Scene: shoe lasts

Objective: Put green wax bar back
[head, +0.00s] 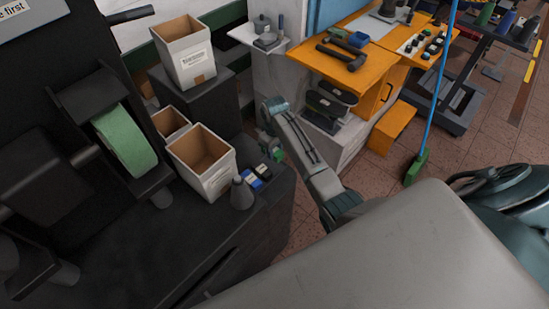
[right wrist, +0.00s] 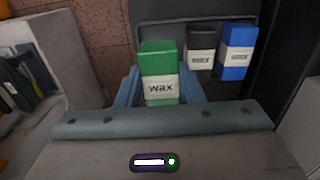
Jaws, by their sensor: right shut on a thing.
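A green wax bar with a white label reading "wax" (right wrist: 158,70) is between the fingers of my right gripper (right wrist: 160,92) in the right wrist view. The gripper is shut on it. In the head view my right gripper (head: 272,147) is small, with the green bar (head: 278,154) at its tip, just right of the dark bench edge. A black bar (right wrist: 201,48) and a blue bar (right wrist: 237,52), both labelled, stand side by side beyond the green one. They also show on the bench corner in the head view, the black (head: 264,171) and the blue (head: 252,181). My left gripper is not in view.
A dark grey cone (head: 242,193) and an open white box (head: 203,163) stand close to the bars on the black bench (head: 170,235). A green roll (head: 124,139) is at the left. An orange bench (head: 335,62) with tools is at the back.

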